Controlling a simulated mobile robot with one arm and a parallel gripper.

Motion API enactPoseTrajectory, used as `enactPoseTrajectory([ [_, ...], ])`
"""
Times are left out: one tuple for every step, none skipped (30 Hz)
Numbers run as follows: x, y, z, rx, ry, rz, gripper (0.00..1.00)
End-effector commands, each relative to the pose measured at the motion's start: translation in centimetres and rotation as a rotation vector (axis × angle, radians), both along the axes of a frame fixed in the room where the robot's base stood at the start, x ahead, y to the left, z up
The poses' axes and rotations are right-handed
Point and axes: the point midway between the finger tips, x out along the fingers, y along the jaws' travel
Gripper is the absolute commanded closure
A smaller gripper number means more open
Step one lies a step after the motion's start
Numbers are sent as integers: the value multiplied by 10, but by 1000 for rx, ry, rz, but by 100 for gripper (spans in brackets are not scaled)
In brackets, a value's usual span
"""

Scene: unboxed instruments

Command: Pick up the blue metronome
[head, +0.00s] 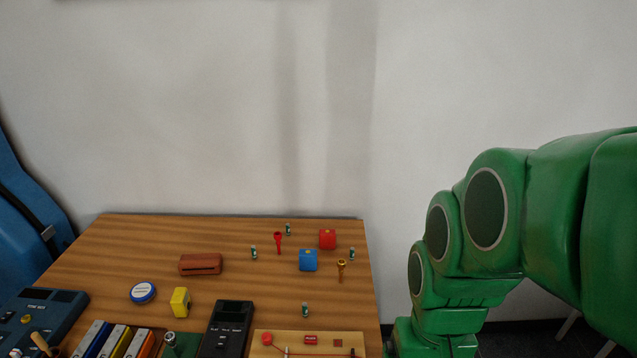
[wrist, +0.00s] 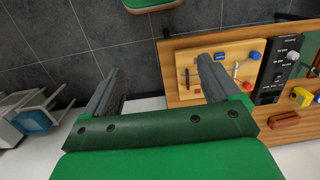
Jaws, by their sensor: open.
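The blue metronome (head: 308,261) appears to be the small blue block with a yellow mark on top. It stands towards the back right of the wooden table in the head view, just in front of a similar red block (head: 327,239). I cannot make it out in the wrist view. My gripper (wrist: 158,72) shows in the wrist view with its two fingers wide apart and nothing between them. It is off the table's edge, over the floor, apart from the metronome. In the head view my green arm is at the right and the gripper itself is not visible.
Near the metronome are a red mouthpiece (head: 278,242), a gold mouthpiece (head: 341,270) and several small green-labelled vials. A brown block (head: 200,264), a yellow block (head: 180,302) and a black device (head: 228,326) stand further left and forward. A wooden board (wrist: 243,60) lies at the table edge.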

Motion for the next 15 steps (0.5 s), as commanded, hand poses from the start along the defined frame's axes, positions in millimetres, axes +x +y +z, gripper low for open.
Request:
enactPoseTrajectory([
  [16,6,-4,10,-22,7,10],
  [27,9,-6,17,-42,10,10],
  [41,14,-9,23,-63,13,10],
  [51,18,-10,30,-84,14,10],
  [62,21,-12,37,-105,16,10],
  [75,26,-14,43,-128,19,10],
  [86,30,-16,49,-147,21,10],
  [96,33,-18,54,-165,22,10],
  [109,38,-21,61,-189,24,10],
  [119,42,-22,66,-211,25,10],
  [129,45,-24,70,-228,26,10],
  [141,50,-27,76,-251,27,10],
  [152,54,-29,79,-270,28,10],
  [161,57,-31,83,-286,27,10],
  [173,62,-34,89,-311,26,10],
])
